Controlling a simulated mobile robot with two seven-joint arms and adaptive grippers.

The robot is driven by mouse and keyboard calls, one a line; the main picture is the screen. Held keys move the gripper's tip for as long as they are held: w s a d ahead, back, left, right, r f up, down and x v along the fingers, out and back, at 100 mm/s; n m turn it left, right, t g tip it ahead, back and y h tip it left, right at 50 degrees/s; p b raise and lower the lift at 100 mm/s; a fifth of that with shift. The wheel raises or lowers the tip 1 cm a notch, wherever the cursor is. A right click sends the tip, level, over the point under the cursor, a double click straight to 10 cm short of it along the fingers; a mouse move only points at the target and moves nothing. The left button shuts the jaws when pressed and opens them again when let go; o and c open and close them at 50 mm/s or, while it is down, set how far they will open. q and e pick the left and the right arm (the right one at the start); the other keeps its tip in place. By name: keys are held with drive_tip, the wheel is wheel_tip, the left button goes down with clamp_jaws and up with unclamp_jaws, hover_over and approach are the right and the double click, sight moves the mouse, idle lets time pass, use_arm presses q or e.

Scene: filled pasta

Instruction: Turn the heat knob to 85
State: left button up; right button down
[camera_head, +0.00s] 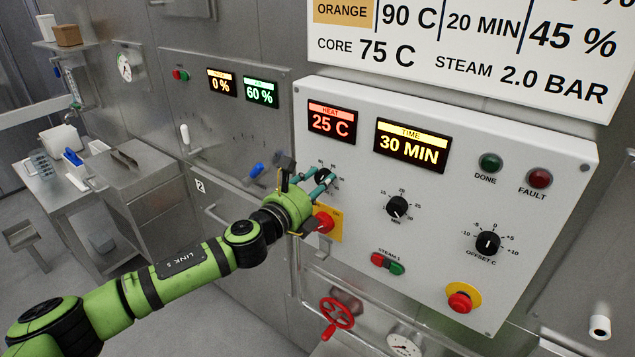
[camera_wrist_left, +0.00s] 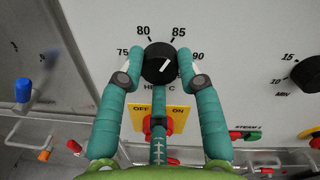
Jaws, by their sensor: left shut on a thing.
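The heat knob (camera_wrist_left: 155,66) is a round black dial with a short white mark, on the white panel in the left wrist view. Its white mark slants to the upper right, roughly towards the 85 label (camera_wrist_left: 178,33). Scale numbers 75, 80 and 90 also show around it. My left gripper (camera_wrist_left: 163,55) is shut on the knob, with a teal finger on each side. In the head view the heat knob (camera_head: 322,174) is partly hidden by my left gripper (camera_head: 315,182). The heat display (camera_head: 331,122) reads 25 C. My right gripper is not in view.
A red switch on a yellow ON/OFF plate (camera_wrist_left: 152,118) sits just below the knob. The time knob (camera_head: 397,206), offset knob (camera_head: 488,243) and red emergency button (camera_head: 460,301) are to the right. A red valve wheel (camera_head: 337,313) is below the panel.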

use_arm(q)
drive_tip(key=shift+r, duration=0.2)
drive_tip(key=o, duration=1.1)
drive_tip(key=shift+w+f, duration=0.1)
drive_tip(key=shift+o, duration=0.2)
drive_tip(key=v, duration=1.2)
drive_tip(key=shift+f, duration=0.1)
